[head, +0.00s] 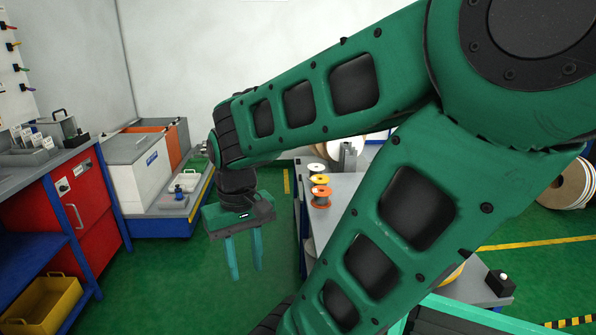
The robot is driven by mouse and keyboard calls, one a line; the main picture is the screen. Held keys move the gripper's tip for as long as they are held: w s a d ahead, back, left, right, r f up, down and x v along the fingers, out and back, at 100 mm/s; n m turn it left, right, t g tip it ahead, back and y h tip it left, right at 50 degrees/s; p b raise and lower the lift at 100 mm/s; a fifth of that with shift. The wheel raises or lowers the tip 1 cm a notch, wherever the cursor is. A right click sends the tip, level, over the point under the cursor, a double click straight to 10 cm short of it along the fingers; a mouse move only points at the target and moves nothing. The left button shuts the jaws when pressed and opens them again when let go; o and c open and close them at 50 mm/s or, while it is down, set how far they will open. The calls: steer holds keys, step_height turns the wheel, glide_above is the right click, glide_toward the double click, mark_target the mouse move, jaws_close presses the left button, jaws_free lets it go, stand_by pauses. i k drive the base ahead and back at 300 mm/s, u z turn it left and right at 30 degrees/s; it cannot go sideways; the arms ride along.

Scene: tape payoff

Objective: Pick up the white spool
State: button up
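A small white spool (316,169) stands on the grey table (345,193) near the middle of the head view, at the far end of a short row of spools. My gripper (246,275) hangs over the green floor to the left of this table, fingers pointing down. Its two teal fingers are apart with nothing between them. It is clear of the spool and to the left of it. My arm covers the right part of the table.
A yellow spool (320,180) and an orange spool (321,194) stand nearer than the white one, close to it. Larger reels (325,143) are behind. A red cabinet (85,205) and a blue-framed bench (160,222) are at left. Floor below my gripper is free.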

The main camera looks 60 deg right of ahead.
mark_target(315, 169)
steer(key=u, duration=0.05)
steer(key=i, duration=2.3)
steer(key=z, duration=1.8)
steer(key=i, duration=0.25)
steer(key=z, duration=0.95)
steer(key=i, duration=1)
steer(key=u, duration=0.1)
